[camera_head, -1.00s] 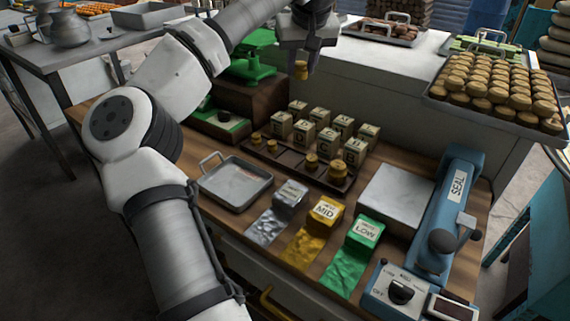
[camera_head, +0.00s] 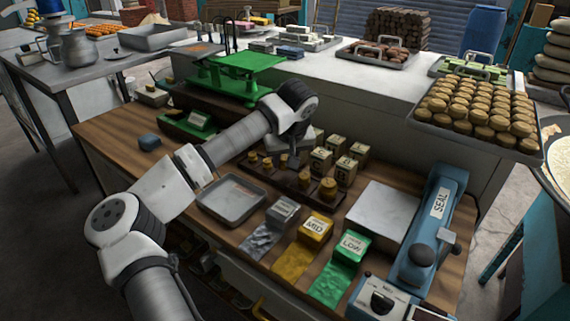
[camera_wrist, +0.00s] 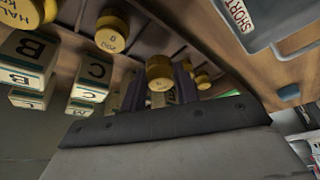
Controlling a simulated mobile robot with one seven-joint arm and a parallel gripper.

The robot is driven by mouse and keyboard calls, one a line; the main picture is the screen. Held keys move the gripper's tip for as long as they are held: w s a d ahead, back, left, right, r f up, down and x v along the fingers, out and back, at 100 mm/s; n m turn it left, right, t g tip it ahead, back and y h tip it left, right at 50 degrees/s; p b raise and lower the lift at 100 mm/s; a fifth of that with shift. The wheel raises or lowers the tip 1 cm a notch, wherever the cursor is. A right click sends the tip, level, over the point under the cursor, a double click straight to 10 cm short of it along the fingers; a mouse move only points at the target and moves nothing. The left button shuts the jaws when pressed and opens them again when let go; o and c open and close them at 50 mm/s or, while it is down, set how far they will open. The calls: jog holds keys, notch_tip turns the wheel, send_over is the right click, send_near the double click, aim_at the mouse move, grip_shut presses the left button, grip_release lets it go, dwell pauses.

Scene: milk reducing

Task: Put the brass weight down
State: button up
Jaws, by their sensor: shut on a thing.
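The brass weight (camera_wrist: 160,72) is a small yellow cylinder between the two fingers of my gripper (camera_wrist: 160,92) in the wrist view. In the head view my gripper (camera_head: 288,162) points down over the dark wooden weight rack (camera_head: 290,184), at the middle of its row. My wrist and fingers largely hide the held weight there. Larger brass weights (camera_head: 328,187) stand to the right in the rack, and smaller ones (camera_head: 252,159) to the left. I cannot tell whether the held weight touches the rack.
Lettered blocks (camera_head: 320,160) stand close behind the rack. A metal tray (camera_head: 232,198) lies in front of it to the left. Grey, yellow and green labelled blocks (camera_head: 315,228) are in front. A green scale (camera_head: 235,75) stands behind, and a blue sealer (camera_head: 435,225) on the right.

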jog(key=shift+f, duration=1.25)
jog(key=shift+f, duration=0.2)
jog(key=o, duration=0.8)
jog(key=shift+r, duration=0.1)
